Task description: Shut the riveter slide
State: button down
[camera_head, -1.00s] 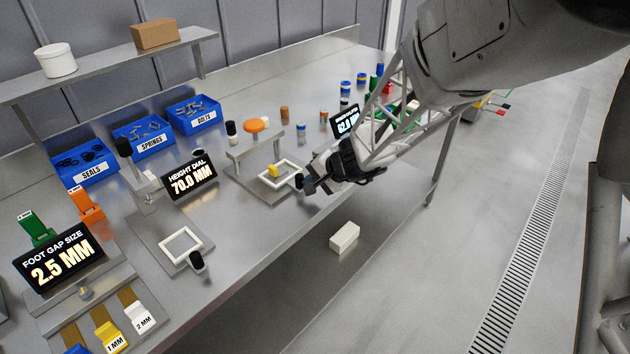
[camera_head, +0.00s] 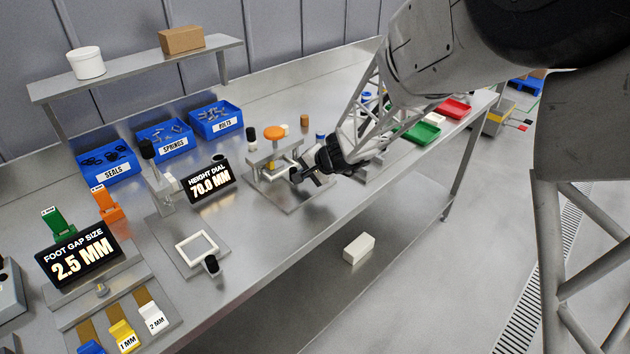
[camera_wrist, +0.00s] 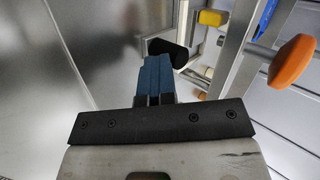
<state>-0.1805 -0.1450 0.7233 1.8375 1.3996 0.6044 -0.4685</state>
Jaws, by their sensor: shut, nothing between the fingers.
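The riveter is the metal press with an orange knob (camera_head: 274,132) on a base plate (camera_head: 303,200). The orange knob (camera_wrist: 292,62) also shows at the right of the wrist view. A black slide handle (camera_wrist: 168,50) lies just beyond my fingertips there, and a yellow block (camera_wrist: 212,18) sits past it near a pale frame. My gripper (camera_head: 298,175) is at the riveter's front; in the wrist view its blue fingers (camera_wrist: 157,62) are together and empty. Whether they touch the handle is unclear. My gripper and arm hide part of the slide in the head view.
A height dial display (camera_head: 207,183) with a white frame fixture (camera_head: 182,250) stands left of the riveter. Blue parts bins (camera_head: 216,120) line the back. Green (camera_head: 418,132) and red (camera_head: 455,108) trays lie to the right. A white block (camera_head: 359,248) is on the lower shelf.

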jog(key=shift+w+a, duration=0.2)
jog(key=shift+w, duration=0.05)
jog(key=shift+r, duration=0.1)
jog(key=shift+s+d, duration=0.25)
jog(key=shift+d, duration=0.15)
jog(key=d, duration=0.1)
jog(key=s+d, duration=0.1)
jog(key=shift+s+d, duration=0.3)
jog(key=shift+d, duration=0.05)
jog(key=v, duration=1)
jog(key=shift+d, duration=0.15)
jog(key=shift+s, duration=0.25)
